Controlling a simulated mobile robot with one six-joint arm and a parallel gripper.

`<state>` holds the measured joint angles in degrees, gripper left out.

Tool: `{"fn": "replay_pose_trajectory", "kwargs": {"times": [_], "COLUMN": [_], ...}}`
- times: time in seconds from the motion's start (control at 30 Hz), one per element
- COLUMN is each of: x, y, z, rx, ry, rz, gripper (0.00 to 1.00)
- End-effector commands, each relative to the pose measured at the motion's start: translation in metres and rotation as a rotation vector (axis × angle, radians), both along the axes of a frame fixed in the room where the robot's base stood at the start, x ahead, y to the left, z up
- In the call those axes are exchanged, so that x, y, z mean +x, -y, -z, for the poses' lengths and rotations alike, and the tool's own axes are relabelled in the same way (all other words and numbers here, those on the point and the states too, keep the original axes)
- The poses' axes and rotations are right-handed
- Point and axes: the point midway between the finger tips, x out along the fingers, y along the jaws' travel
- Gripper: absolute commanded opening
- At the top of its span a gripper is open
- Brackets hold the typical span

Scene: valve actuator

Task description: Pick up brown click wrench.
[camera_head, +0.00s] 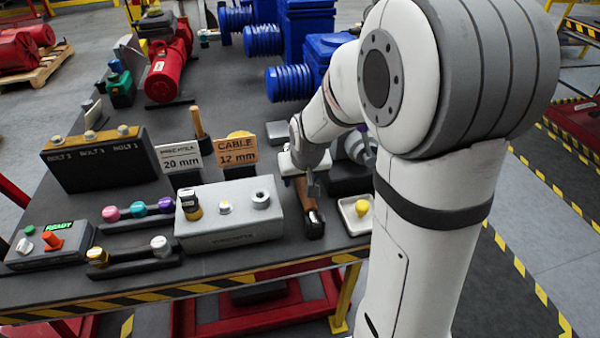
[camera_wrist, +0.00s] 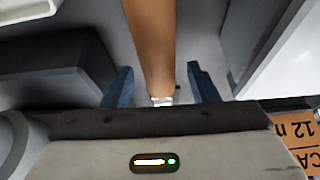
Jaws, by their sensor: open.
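The brown click wrench (camera_head: 303,196) lies on the dark table between the grey block and a small white tray, partly hidden under my gripper in the head view. Its dark head end points toward the table's front edge. In the wrist view its brown handle (camera_wrist: 153,42) runs from the top edge down to a silvery part between the fingers. My gripper (camera_wrist: 162,86) is open, with one blue finger on each side of the handle and a gap on both sides. In the head view my gripper (camera_head: 306,184) is small and partly hidden by its own wrist.
A grey block (camera_head: 230,232) with fittings stands close left of the wrench. A white tray (camera_head: 349,226) with a yellow piece is close right. An orange "CABLE 12 mm" sign (camera_head: 237,152) stands behind left. A dark block (camera_wrist: 50,72) lies left in the wrist view.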

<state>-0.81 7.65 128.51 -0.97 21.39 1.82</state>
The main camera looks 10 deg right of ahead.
Motion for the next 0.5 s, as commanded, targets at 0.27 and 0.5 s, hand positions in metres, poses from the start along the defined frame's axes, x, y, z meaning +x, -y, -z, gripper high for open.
{"fn": "replay_pose_trajectory", "kwargs": {"times": [0.27, 0.5], "x": [0.0058, 0.0055], "y": [-0.0001, -0.0003], "z": [0.0127, 0.0126], "rx": [0.0, 0.0], "ry": [0.002, 0.001], "rz": [-0.001, -0.001], "gripper": [0.54, 0.44]}}
